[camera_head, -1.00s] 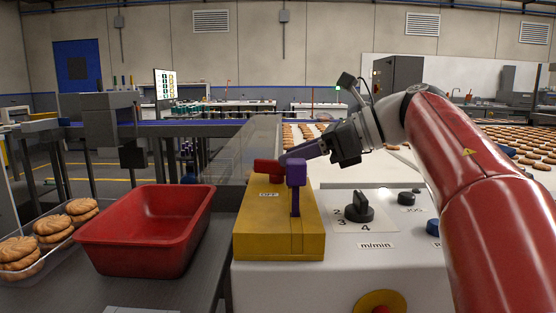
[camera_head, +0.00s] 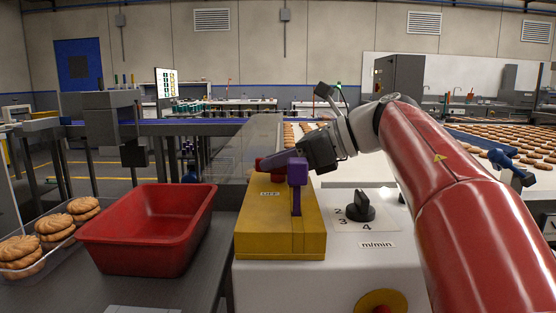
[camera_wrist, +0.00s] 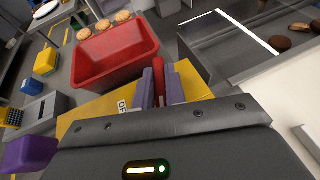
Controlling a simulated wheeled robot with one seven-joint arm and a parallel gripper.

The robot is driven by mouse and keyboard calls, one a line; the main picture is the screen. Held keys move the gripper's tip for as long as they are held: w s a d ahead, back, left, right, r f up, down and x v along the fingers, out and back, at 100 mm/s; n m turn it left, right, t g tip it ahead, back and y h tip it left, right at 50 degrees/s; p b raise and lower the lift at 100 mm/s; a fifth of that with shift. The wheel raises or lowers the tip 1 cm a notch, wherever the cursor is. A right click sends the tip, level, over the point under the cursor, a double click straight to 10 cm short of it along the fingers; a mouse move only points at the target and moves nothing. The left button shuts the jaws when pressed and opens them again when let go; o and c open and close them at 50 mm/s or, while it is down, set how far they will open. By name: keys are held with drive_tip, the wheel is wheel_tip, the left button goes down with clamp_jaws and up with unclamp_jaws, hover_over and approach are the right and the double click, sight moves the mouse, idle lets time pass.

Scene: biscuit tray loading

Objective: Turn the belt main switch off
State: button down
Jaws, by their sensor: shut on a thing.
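The yellow switch box (camera_head: 265,235) stands on the left end of the white machine cabinet. An OFF label shows on its top. A red handle (camera_head: 258,164) sits at its back left, mostly hidden by my gripper (camera_head: 276,161).
A red tray (camera_head: 90,240) stands left of the box, beside a clear tray of biscuits (camera_head: 62,222). A black dial (camera_head: 361,206) is on the cabinet to the right. Yellow and blue blocks (camera_wrist: 45,62) show in the wrist view.

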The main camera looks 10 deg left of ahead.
drive_tip(key=shift+f+t+b, duration=0.15)
drive_tip(key=shift+t+b, duration=0.25)
drive_tip(key=shift+b, duration=0.15)
drive_tip(key=m+t+b, duration=0.1)
drive_tip(key=m+b, duration=0.1)
drive_tip(key=shift+s+f+t+b, duration=0.1)
drive_tip(key=shift+t+b, duration=0.3)
drive_tip(key=shift+r+m+t+h+b, duration=0.15)
drive_tip(key=shift+m+t+h+b, duration=0.45)
drive_tip(key=shift+m+t, duration=0.45)
drive_tip(key=shift+r+m+t+h+b, duration=0.1)
drive_tip(key=shift+m+t+h+b, duration=0.3)
drive_tip(key=shift+m+t+b, duration=0.45)
drive_tip(key=c, duration=1.4)
unclamp_jaws()
drive_tip(key=shift+c, duration=0.2)
drive_tip(key=shift+p, duration=0.3)
